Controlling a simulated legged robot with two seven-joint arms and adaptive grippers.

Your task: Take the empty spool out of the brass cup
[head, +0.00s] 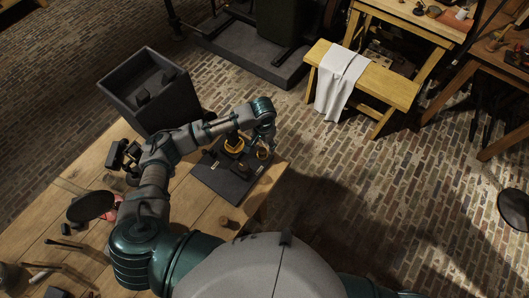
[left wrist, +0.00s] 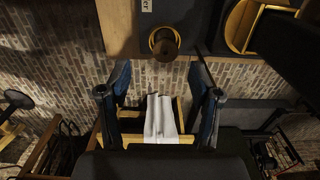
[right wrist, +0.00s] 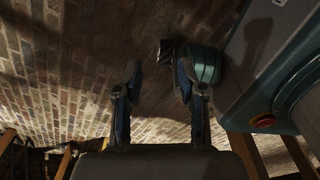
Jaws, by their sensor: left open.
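A small brass cup (head: 263,154) sits at the right edge of the dark tray (head: 240,187) on the wooden table. In the left wrist view, a dark brown round spool (left wrist: 165,46) shows with the cup's brass rim (left wrist: 163,32) around it. My left gripper (head: 266,136) is above this cup. In the left wrist view it is open and empty, its fingers (left wrist: 160,66) apart on either side of the spool and not touching it. My right gripper (right wrist: 157,68) is open and empty over the brick floor, away from the table.
A larger brass ring-like cup (head: 233,145) stands left of the small one and also shows in the left wrist view (left wrist: 238,27). A small wooden piece (head: 223,221) stands on the table. A dark open bin (head: 178,103) stands behind. A bench with white cloth (head: 341,75) is farther off.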

